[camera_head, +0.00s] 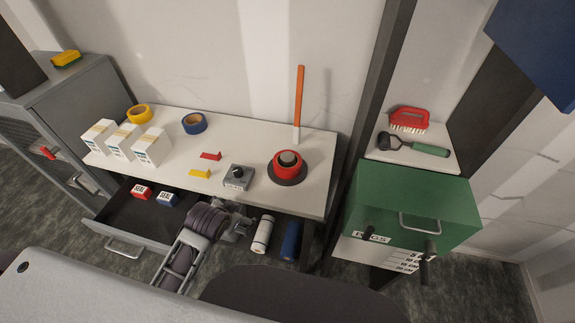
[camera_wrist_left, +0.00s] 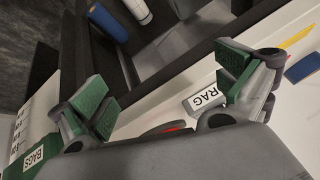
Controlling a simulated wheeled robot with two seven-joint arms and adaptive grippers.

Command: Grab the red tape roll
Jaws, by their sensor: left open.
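A red ring-shaped roll (camera_head: 288,163) sits on the right of the white bench, around a grey core on a dark round base. In the left wrist view only a sliver of red (camera_wrist_left: 170,128) shows, mostly hidden behind the gripper body. My left gripper (camera_head: 238,226) is in front of the bench's front edge, left of and nearer than the red roll, and apart from it. In the wrist view its green-padded fingers (camera_wrist_left: 168,92) are spread wide with nothing held between them. My right gripper is in neither view.
A grey block with a knob (camera_head: 238,177) stands left of the red roll. Yellow (camera_head: 139,113) and blue (camera_head: 194,123) tape rolls lie farther back. An orange stick (camera_head: 299,97) stands behind. An open drawer (camera_head: 131,217) and bottles (camera_head: 262,234) are below the bench.

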